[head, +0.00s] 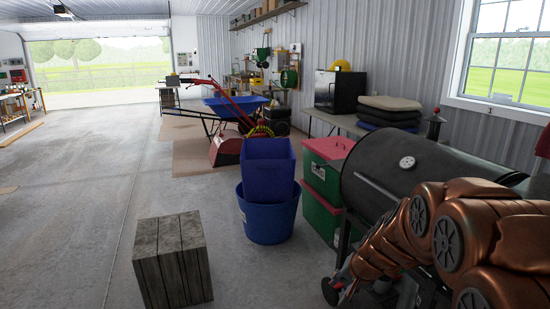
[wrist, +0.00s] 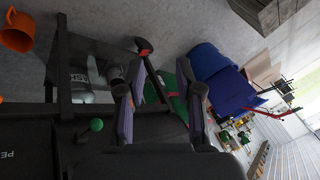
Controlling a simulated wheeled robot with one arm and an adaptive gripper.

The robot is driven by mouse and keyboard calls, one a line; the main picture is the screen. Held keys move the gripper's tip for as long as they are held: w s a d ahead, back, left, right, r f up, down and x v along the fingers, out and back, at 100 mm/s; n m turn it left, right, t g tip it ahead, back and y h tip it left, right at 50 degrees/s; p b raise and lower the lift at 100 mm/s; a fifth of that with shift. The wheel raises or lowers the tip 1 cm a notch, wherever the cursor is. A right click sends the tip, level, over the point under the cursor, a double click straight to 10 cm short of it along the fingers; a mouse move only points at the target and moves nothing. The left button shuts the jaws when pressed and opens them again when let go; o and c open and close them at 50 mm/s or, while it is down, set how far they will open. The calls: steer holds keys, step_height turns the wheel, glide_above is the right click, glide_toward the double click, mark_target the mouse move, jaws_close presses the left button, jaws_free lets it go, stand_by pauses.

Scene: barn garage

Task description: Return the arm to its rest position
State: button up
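My copper-coloured arm (head: 450,240) is at the lower right of the head view, bent beside and partly in front of the black barrel grill (head: 390,175). My gripper (wrist: 161,68) shows in the wrist view, with its two fingers apart and nothing between them. Behind the fingers are the dark grill frame (wrist: 62,60) and a green bin. In the head view I cannot make out the gripper; it is hidden or out of frame.
A wooden block (head: 173,262) stands on the open floor, left of a blue tub (head: 268,217) with a blue bin in it. Green bins with red lids (head: 322,190) stand beside the grill. An orange cup-like object (wrist: 17,33) shows in the wrist view.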

steer(key=s+a+r+n+g+p, duration=0.25)
steer(key=s+r, duration=0.25)
steer(key=s, duration=0.5)
steer(key=s+a+r+n+g+p, duration=0.1)
steer(key=s+r+p, duration=0.2)
steer(key=s+r, duration=0.45)
steer(key=s+d+r+n+g+h+p, duration=0.1)
steer(key=s+d+r+g+p, duration=0.1)
steer(key=s, duration=0.8)
steer(key=s+d+r+n+g+h+p, duration=0.1)
steer(key=s+r+p, duration=0.1)
steer(key=s, duration=0.8)
steer(key=shift+d+g+p, duration=0.35)
steer(key=shift+d+p, duration=0.05)
steer(key=shift+p, duration=0.15)
